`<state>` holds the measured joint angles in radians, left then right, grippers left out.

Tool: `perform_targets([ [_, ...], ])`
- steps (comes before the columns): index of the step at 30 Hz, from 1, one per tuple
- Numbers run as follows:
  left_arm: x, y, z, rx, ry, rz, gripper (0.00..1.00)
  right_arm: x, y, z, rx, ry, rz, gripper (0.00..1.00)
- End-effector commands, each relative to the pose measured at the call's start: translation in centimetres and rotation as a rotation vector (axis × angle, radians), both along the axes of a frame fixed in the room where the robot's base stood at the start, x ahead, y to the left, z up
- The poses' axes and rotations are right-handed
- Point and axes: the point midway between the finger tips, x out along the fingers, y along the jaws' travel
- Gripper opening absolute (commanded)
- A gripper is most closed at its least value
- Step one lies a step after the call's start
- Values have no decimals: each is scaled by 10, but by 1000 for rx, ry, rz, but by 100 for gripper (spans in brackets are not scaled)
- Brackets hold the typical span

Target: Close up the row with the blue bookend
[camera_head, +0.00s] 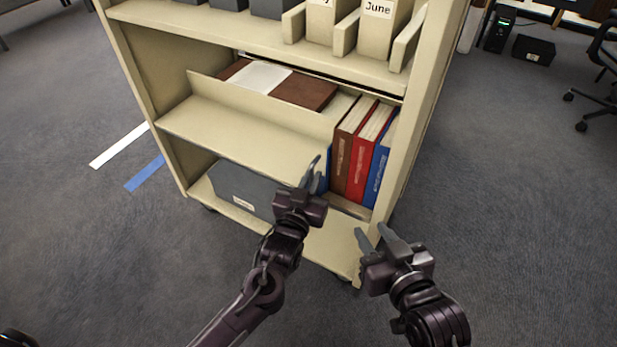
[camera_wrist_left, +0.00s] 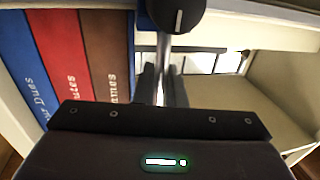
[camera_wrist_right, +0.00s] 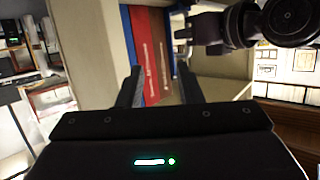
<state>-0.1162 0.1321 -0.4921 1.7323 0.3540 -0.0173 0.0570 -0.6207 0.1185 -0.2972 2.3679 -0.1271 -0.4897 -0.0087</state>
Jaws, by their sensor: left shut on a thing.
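The blue bookend (camera_head: 327,172) shows as a narrow upright blue strip just left of the brown volume on the middle shelf, mostly hidden by my left gripper (camera_head: 314,172). That gripper is shut on it; the fingers also show close together in the left wrist view (camera_wrist_left: 165,85). The row is a brown volume (camera_head: 349,150), a red volume (camera_head: 368,155) and a blue volume (camera_head: 381,165), standing upright against the shelf's right side. Their spines also show in the left wrist view. My right gripper (camera_head: 377,236) is open and empty in front of the cart, right of my left gripper.
The cream cart (camera_head: 205,118) has free shelf space left of the bookend. A brown item with a white sheet (camera_head: 262,76) lies behind. A dark grey box (camera_head: 240,190) sits on the bottom shelf. Upright holders, one labelled June (camera_head: 378,12), stand on the top shelf.

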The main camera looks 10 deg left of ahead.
Motion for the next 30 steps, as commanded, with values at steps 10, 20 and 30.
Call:
perform_targets([
  [10,-1,-2,-1,-2,2,-5,15,0,0,0,1,-2,0,33],
  [20,-16,1,0,-1,4,-4,15,-13,-2,-25,-44,116,7,33],
  [30,-58,7,0,-1,4,-5,15,-58,-12,-85,-170,423,32,33],
])
